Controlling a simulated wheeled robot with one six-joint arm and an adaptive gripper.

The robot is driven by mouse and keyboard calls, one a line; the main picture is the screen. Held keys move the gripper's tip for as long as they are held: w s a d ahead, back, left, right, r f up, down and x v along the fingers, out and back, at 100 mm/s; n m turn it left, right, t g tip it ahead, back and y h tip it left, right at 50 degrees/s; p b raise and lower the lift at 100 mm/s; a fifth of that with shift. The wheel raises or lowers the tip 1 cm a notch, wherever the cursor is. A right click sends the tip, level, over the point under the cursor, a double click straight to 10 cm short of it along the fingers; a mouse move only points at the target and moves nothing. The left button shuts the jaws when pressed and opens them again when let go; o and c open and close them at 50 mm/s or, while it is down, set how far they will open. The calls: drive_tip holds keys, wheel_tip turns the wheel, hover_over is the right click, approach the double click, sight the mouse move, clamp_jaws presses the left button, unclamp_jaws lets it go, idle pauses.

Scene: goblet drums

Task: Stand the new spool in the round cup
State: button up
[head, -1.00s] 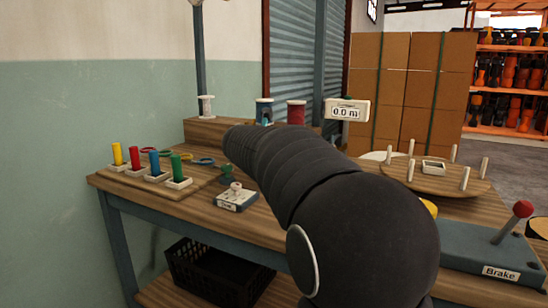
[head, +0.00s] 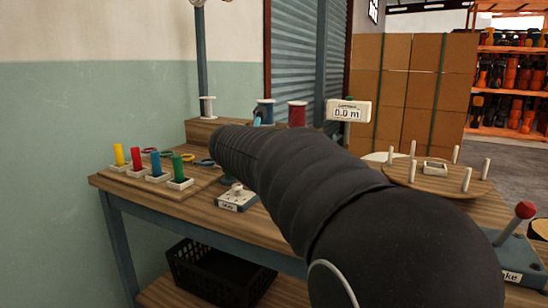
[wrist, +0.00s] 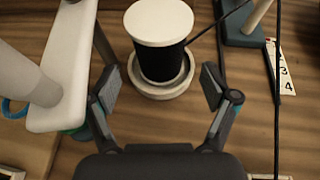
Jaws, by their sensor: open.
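In the wrist view a spool (wrist: 158,50) with a white top flange and a dark body stands upright in a round white cup (wrist: 160,90). My gripper (wrist: 160,85) is open, with one finger on each side of the spool's near side and a gap at both. Nothing is held. In the head view my arm hides most of my gripper and the cup. A blue spool (head: 265,111) and a red spool (head: 297,113) show behind the arm. I cannot tell for sure which spool the wrist view shows.
A white spool (head: 207,106) sits on the raised shelf. A 0.0 m display (head: 348,111), a pegged round board (head: 435,178) and a brake lever (head: 515,225) are at the right.

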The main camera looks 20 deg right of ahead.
drive_tip(key=s+a, duration=0.6)
drive_tip(key=s, duration=0.1)
drive_tip(key=shift+a, duration=0.3)
drive_tip(key=shift+c, duration=0.3)
idle(0.5)
